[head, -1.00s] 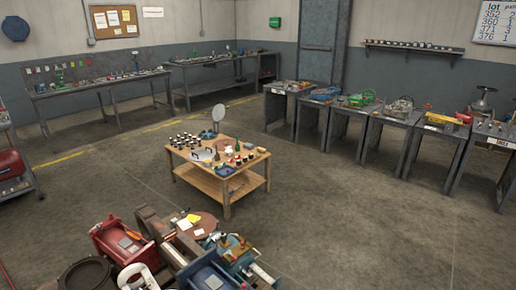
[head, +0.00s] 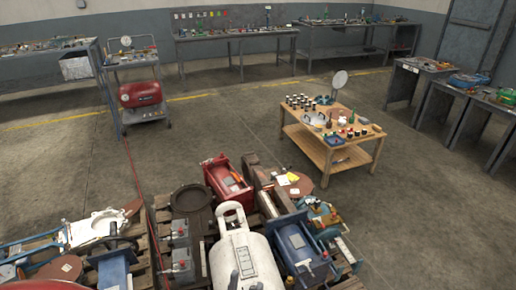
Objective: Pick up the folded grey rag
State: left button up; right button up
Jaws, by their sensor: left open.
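I cannot make out a folded grey rag for certain in the head view. No gripper of mine can be made out in the head view.
Heavy machine parts crowd the near floor: a white tank (head: 243,262), a red unit (head: 229,178), a blue box (head: 299,251). A cart (head: 131,64) with a red machine stands left. Workbenches (head: 232,34) line the back wall. Floor around the table's left is open.

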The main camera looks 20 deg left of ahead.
aim_at(363, 121)
jog(key=i+l+z, duration=0.4)
jog(key=l, duration=0.2)
jog(key=i+l+z, duration=0.8)
jog(key=i, duration=0.25)
jog(key=i+l, duration=0.1)
jog(key=i, duration=1.55)
jog(key=i+j+u, duration=0.1)
jog(key=i+u, duration=0.3)
jog(key=i+j+u, duration=0.1)
jog(key=u, duration=0.3)
jog(key=i+l+u, duration=0.15)
jog(key=i+u, duration=0.25)
jog(key=i+l+u, duration=0.15)
jog(key=i+u, duration=0.25)
jog(key=i+j+u, duration=0.2)
jog(key=i+u, duration=0.8)
jog(key=i+z, duration=0.15)
jog(key=i, duration=0.45)
jog(key=i+j+z, duration=0.15)
jog(key=i, duration=0.5)
jog(key=i+j+z, duration=0.15)
jog(key=i, duration=0.45)
